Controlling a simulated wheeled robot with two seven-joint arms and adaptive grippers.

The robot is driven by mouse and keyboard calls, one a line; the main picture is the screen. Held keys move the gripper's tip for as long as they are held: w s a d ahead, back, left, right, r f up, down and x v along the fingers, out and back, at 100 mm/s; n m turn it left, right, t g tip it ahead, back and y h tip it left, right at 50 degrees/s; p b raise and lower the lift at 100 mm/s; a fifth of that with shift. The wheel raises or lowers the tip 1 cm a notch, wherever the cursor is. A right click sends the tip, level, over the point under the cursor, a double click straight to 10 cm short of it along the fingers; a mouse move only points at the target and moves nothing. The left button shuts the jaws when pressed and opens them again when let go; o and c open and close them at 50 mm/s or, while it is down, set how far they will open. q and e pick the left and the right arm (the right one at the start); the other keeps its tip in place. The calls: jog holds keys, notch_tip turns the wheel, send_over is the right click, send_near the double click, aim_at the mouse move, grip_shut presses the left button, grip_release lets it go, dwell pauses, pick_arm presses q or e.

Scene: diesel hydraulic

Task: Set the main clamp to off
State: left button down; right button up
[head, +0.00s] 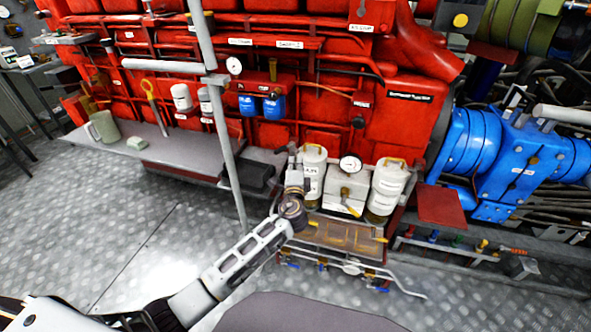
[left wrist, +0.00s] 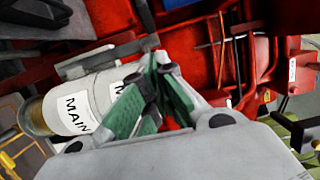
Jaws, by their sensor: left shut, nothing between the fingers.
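A white canister (head: 314,166) stands at the left end of the small front unit in the head view. My right gripper is not in view.
A second white canister (head: 387,188) and a pressure gauge (head: 350,164) stand to the right on the same unit. A grey vertical post (head: 226,145) rises to the left. The red engine (head: 320,110) fills the back. Checker-plate floor (head: 130,225) is open at left.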

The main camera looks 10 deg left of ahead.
aim_at(288, 147)
pick_arm(q)
jog(key=shift+w+a, duration=1.55)
jog(key=shift+a, duration=0.25)
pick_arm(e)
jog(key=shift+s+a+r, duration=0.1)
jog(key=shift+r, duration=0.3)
pick_arm(q)
jog(key=shift+a, duration=0.1)
jog(key=shift+a+m+h, duration=0.25)
jog(key=shift+m+h, duration=0.15)
jog(key=shift+h, duration=0.2)
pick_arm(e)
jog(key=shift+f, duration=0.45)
